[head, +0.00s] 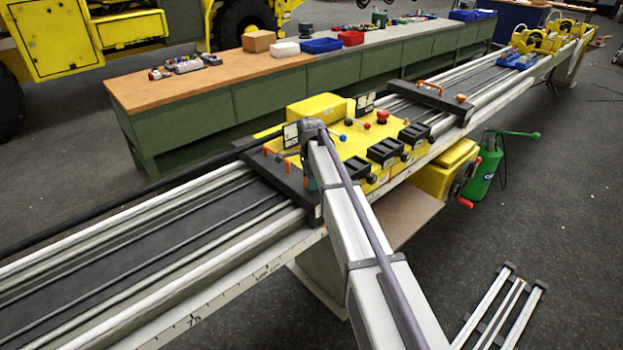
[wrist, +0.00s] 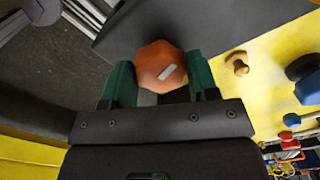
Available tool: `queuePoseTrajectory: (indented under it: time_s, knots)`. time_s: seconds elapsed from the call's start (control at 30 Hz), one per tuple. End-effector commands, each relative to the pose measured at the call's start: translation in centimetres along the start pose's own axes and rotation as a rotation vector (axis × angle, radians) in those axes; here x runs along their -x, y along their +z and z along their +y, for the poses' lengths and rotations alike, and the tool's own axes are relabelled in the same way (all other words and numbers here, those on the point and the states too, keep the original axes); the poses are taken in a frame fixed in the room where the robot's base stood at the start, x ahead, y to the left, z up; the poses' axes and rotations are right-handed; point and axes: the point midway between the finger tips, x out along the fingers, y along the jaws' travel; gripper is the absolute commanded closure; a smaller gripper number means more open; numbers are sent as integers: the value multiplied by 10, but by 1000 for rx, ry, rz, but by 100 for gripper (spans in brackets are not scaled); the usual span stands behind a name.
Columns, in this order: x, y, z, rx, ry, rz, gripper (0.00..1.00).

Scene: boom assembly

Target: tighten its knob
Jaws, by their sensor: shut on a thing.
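An orange faceted knob (wrist: 160,66) with a pale slot-like mark on top shows in the wrist view. It sits over a dark grey plate (wrist: 215,25). My gripper (wrist: 161,80) has its two green fingers on either side of the knob and is shut on it. In the head view my arm hides the knob. The dark clamp plate (head: 285,185) lies across the rail there, with orange handles (head: 285,158) on it, beside the yellow carriage (head: 345,140).
The carriage carries black boxes (head: 387,150), a red button (head: 382,117) and small coloured knobs close to my arm. A second dark plate (head: 430,98) with an orange handle crosses the rail farther back. A long green workbench (head: 270,98) runs behind the rail.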

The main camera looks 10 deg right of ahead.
Motion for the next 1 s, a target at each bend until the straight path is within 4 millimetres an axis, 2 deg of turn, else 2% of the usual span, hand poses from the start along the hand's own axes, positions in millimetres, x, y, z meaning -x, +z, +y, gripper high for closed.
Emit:
queuePoseTrajectory:
  time_s: [0.4, 1.0]
  knots:
    - [0, 0, 0, -270, 1, 0, 69]
    - [0, 0, 0, -339, 1, 0, 69]
